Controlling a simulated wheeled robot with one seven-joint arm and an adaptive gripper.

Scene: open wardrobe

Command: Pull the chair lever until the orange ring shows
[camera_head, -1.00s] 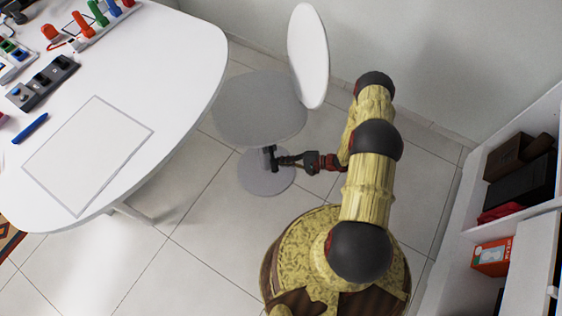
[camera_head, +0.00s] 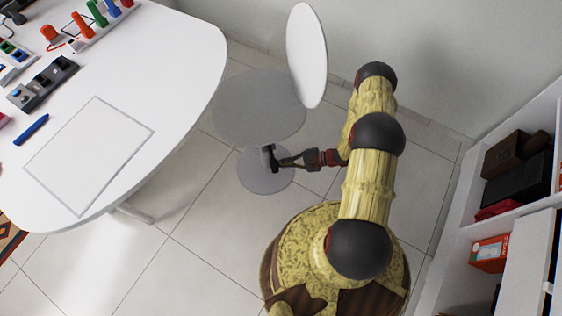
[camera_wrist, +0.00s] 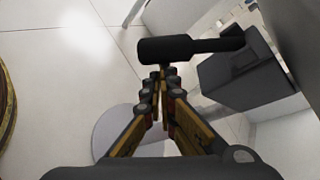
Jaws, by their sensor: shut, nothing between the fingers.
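The chair stands beside the table, with a grey seat (camera_head: 258,105), a white backrest (camera_head: 306,55) and a round grey base (camera_head: 264,178). Its black lever (camera_head: 269,158) shows below the seat edge. In the wrist view the lever (camera_wrist: 190,47) is a dark bar with a thicker left end, just beyond my fingertips. My gripper (camera_head: 281,162) is at the lever; in the wrist view its fingers (camera_wrist: 162,73) meet at the tips with nothing between them. I cannot tell whether the tips touch the lever. No orange ring is visible.
The white table (camera_head: 150,60) carries several colored objects and a blue pen (camera_head: 31,129) at left. A dark box-shaped part (camera_wrist: 250,72) sits right of the lever in the wrist view. White shelves (camera_head: 470,225) stand at right. The tiled floor between is clear.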

